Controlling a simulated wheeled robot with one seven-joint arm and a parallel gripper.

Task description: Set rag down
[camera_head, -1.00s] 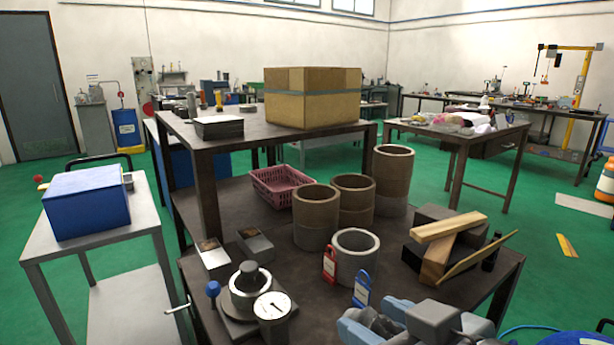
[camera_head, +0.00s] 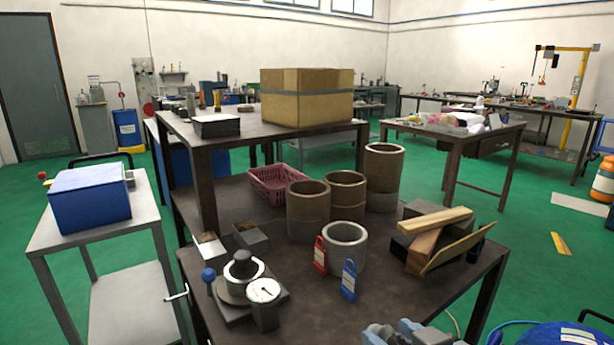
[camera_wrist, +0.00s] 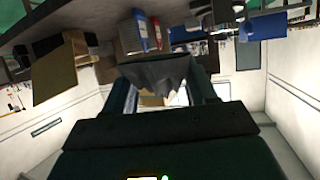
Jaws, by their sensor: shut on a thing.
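The rag (camera_wrist: 158,72) is a dark grey cloth with a ragged edge. In the wrist view it is pinched between the fingertips of my gripper (camera_wrist: 163,86), which is shut on it. The rag hangs across the gap between the two fingers. In the head view only blue and grey parts of my arm show at the bottom edge, and the rag cannot be made out there. The dark workbench (camera_head: 385,285) lies in front of me. Whether the rag touches any surface cannot be told.
On the bench stand an indexing chuck (camera_head: 240,275) with a dial gauge (camera_head: 263,291), red (camera_head: 320,254) and blue (camera_head: 349,280) tags, several cylinders (camera_head: 346,247) and wood strips (camera_head: 435,221). A blue box (camera_head: 90,200) sits on a cart at left.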

